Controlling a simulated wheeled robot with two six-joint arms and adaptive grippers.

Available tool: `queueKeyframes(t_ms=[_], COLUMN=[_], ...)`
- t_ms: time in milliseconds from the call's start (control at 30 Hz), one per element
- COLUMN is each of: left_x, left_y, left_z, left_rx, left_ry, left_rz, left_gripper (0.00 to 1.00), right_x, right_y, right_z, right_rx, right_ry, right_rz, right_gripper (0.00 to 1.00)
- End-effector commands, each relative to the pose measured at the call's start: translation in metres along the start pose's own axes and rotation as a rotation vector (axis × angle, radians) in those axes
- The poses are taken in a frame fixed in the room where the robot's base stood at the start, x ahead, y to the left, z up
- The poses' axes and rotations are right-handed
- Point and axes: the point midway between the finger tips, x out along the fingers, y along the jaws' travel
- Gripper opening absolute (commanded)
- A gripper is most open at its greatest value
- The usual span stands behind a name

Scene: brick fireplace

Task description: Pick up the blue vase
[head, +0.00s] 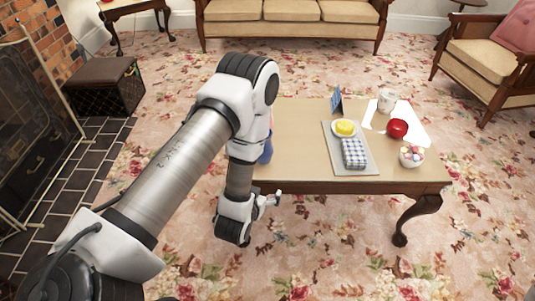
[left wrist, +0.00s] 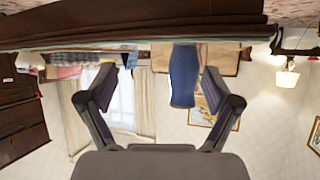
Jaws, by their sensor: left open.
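The blue vase (left wrist: 184,75) shows in the left wrist view, which looks upside down, between my open fingers and closer to the right one. A gap shows on each side of it. In the head view, a sliver of the blue vase (head: 267,152) shows at the table's left end; my arm hides the rest. My left gripper (head: 272,199) is low beside the table's near left corner, open and empty. Its two spread fingers also show in the left wrist view (left wrist: 159,80). My right gripper is not in view.
The wooden table (head: 290,150) holds a grey tray (head: 368,164) with a yellow item on a plate and a checked cloth. A red ball-like item (head: 397,128), a white cup (head: 387,99) and a bowl (head: 412,156) stand at its right. Carpet around it is clear.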

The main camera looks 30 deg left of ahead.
Motion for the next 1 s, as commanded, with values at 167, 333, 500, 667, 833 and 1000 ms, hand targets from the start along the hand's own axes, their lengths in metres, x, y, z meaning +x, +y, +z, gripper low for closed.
queueKeyframes(t_ms=[167,333,500,667,833,1000], left_x=[0.033,0.042,0.061,0.084,0.098,0.098], left_y=[-0.026,-0.039,-0.043,-0.051,-0.052,-0.052], left_z=[-0.068,-0.1,-0.112,-0.127,-0.136,-0.136], left_rx=[-0.049,-0.068,-0.067,-0.068,-0.065,-0.064], left_ry=[0.391,0.509,0.505,0.505,0.5,0.499], left_rz=[-0.092,-0.129,-0.128,-0.128,-0.125,-0.125], left_gripper=[0.9,0.9,0.9,0.9,0.9,0.9], right_x=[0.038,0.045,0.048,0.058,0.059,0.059], right_y=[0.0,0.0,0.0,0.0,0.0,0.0], right_z=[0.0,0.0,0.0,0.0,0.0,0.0], right_rx=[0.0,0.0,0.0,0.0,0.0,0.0], right_ry=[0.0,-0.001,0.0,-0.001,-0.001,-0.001], right_rz=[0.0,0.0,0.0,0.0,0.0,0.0], right_gripper=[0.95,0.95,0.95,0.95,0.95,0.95])
